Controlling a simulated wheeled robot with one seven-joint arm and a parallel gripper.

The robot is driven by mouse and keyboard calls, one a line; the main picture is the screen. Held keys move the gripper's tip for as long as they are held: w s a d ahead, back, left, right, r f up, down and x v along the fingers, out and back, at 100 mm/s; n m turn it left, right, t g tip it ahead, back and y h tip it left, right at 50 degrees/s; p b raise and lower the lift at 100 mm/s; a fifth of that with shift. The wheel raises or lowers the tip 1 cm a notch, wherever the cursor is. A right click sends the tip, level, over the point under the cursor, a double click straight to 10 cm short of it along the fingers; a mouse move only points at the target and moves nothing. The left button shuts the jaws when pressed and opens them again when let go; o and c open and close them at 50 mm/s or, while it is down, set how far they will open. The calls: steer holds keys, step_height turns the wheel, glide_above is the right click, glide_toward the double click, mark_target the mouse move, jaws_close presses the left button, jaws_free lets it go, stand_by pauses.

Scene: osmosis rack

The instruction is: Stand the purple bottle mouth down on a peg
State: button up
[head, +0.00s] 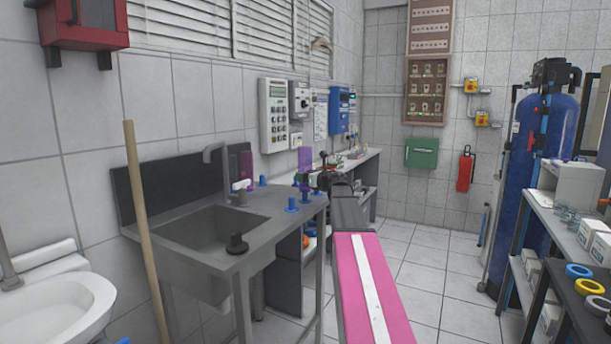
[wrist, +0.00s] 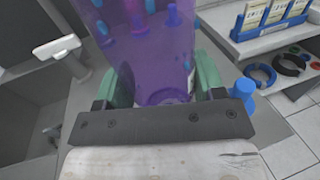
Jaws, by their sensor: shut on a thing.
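The see-through purple bottle (wrist: 150,70) fills the upper middle of the wrist view. My gripper (wrist: 153,95) is shut on it, with a green finger pad on each side. In the head view the bottle (head: 305,158) is small and looks roughly upright, above the far right part of the sink counter; my dark gripper (head: 322,180) is beside it. I cannot tell which end its mouth is at. Blue pegs (head: 291,204) stand on the counter. One peg (wrist: 243,92) is right of the bottle in the wrist view; others show through the bottle.
The sink basin (head: 210,232) with its tap (head: 217,165) lies left of the pegs. A purple patch (head: 246,164) shows by the dark splashback; I cannot tell what it is. A wooden pole (head: 145,230) stands in front of the sink.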

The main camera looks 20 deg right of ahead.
steer(key=shift+f, duration=2.25)
stand_by(1.0)
steer(key=o, duration=1.2)
